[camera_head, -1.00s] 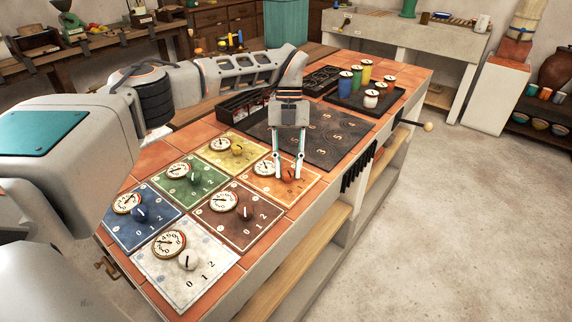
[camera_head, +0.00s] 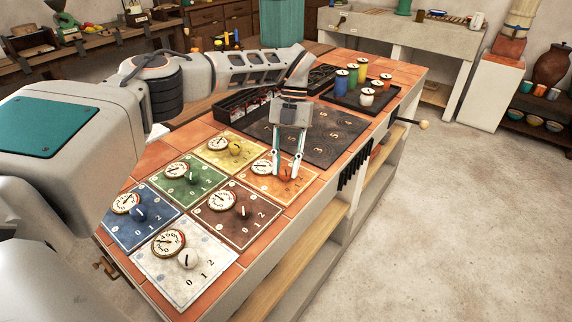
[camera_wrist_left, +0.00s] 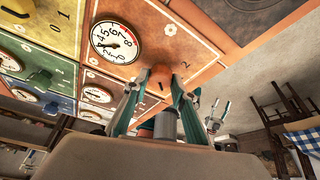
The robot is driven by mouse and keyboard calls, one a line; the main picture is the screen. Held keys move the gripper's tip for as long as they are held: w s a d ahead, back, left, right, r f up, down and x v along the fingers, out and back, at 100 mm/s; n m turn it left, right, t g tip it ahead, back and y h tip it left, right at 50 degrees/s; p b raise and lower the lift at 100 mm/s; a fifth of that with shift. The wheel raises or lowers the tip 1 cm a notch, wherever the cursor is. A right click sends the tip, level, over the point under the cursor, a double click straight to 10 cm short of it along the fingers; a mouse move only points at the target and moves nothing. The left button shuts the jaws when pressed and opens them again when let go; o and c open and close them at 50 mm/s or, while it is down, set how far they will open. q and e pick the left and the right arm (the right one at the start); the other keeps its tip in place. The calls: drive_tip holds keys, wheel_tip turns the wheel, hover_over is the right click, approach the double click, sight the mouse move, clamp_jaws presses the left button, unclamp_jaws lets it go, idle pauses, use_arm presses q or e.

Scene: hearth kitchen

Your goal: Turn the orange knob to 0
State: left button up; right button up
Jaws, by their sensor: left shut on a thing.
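The orange knob (camera_head: 285,174) stands on the orange panel (camera_head: 268,190), beside that panel's round dial (camera_head: 262,167). My left gripper (camera_head: 286,172) points down at the panel with its fingers on either side of the knob, shut on it. In the left wrist view the orange knob (camera_wrist_left: 160,76) sits between the two fingertips (camera_wrist_left: 154,86), with the dial (camera_wrist_left: 113,41) to its left. Figures 1 and 2 show on the panel near the knob; its 0 mark and the knob's exact pointing are hard to make out. My right gripper is out of view.
Yellow (camera_head: 222,149), green (camera_head: 187,178), brown (camera_head: 237,212), blue (camera_head: 140,217) and white (camera_head: 185,265) panels with their own knobs lie close by. Behind the gripper are a dark numbered board (camera_head: 325,133) and a black tray (camera_head: 362,98) with coloured cylinders.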

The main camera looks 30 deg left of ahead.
use_arm(q)
drive_tip(key=o, duration=1.1)
drive_tip(key=shift+f, duration=0.1)
drive_tip(key=shift+v, duration=6.05)
drive_tip(key=shift+f, duration=0.1)
